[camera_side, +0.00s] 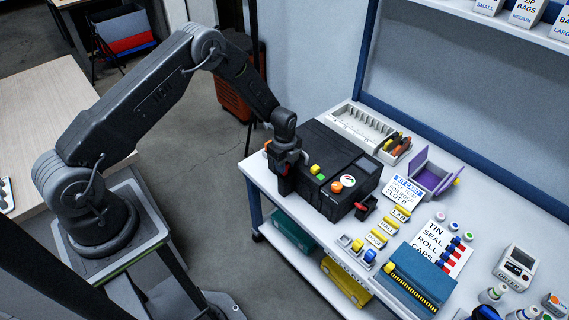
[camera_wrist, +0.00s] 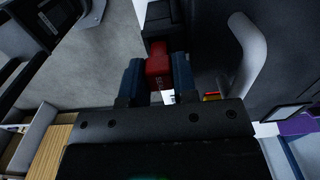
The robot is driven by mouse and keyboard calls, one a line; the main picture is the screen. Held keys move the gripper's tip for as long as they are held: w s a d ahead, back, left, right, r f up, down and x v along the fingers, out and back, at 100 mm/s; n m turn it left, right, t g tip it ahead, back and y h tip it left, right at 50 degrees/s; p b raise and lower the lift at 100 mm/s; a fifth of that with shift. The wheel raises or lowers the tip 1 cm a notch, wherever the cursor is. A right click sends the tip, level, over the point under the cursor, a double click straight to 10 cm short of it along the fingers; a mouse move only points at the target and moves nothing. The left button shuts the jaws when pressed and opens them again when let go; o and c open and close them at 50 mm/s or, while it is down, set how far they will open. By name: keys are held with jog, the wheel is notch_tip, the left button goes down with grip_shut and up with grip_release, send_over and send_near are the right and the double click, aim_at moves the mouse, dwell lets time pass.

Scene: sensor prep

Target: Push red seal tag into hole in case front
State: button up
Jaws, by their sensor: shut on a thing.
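The black case (camera_side: 318,185) stands on the white bench, with yellow, green and orange controls and a round gauge on top. My gripper (camera_side: 286,170) is at the left end of the case, low beside its upper edge. In the wrist view my gripper's two dark blue fingers (camera_wrist: 158,75) are shut on the red seal tag (camera_wrist: 158,66), which has pale lettering. The tag's far end meets or overlaps a dark block; I cannot tell whether it is inside a hole. In the side view the tag is largely hidden by the gripper.
A grey curved handle (camera_wrist: 251,55) stands right of my gripper in the wrist view. A red-and-black part (camera_side: 365,208) sticks out at the case's right. A white tray (camera_side: 346,108), a purple box (camera_side: 432,178) and a blue rack (camera_side: 418,280) crowd the bench.

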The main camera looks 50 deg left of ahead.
jog(key=shift+f, duration=1.5)
dwell(4.2)
jog(key=o, duration=0.9)
jog(key=shift+o, duration=0.2)
jog(key=shift+w, duration=0.1)
jog(key=shift+r, duration=0.1)
jog(key=shift+c, duration=1.2)
jog(key=shift+o, duration=0.3)
jog(key=shift+w, duration=0.1)
jog(key=shift+r, duration=0.1)
